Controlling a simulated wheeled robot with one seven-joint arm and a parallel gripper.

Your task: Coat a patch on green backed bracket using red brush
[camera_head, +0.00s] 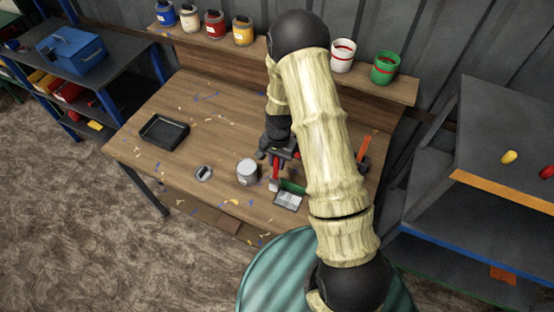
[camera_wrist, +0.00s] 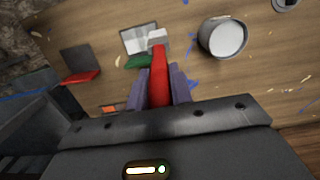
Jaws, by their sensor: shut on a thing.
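My gripper (camera_head: 277,158) is shut on the red brush (camera_head: 275,171), with its pale head pointing down toward the bench. In the wrist view the red handle (camera_wrist: 159,82) sits between the two fingers of my gripper (camera_wrist: 162,85). The green backed bracket (camera_head: 292,187) lies on the bench just beside the brush head, its pale grey plate toward the front edge. In the wrist view the green part (camera_wrist: 138,62) and the plate show just left of the brush head. I cannot tell whether the brush touches the bracket.
A grey can (camera_head: 247,172) stands left of the brush, with a small grey item (camera_head: 203,174) and a black tray (camera_head: 164,132) farther left. A red backed bracket (camera_wrist: 80,76) shows in the wrist view. Paint pots line the back shelf (camera_head: 400,88). Scraps litter the bench.

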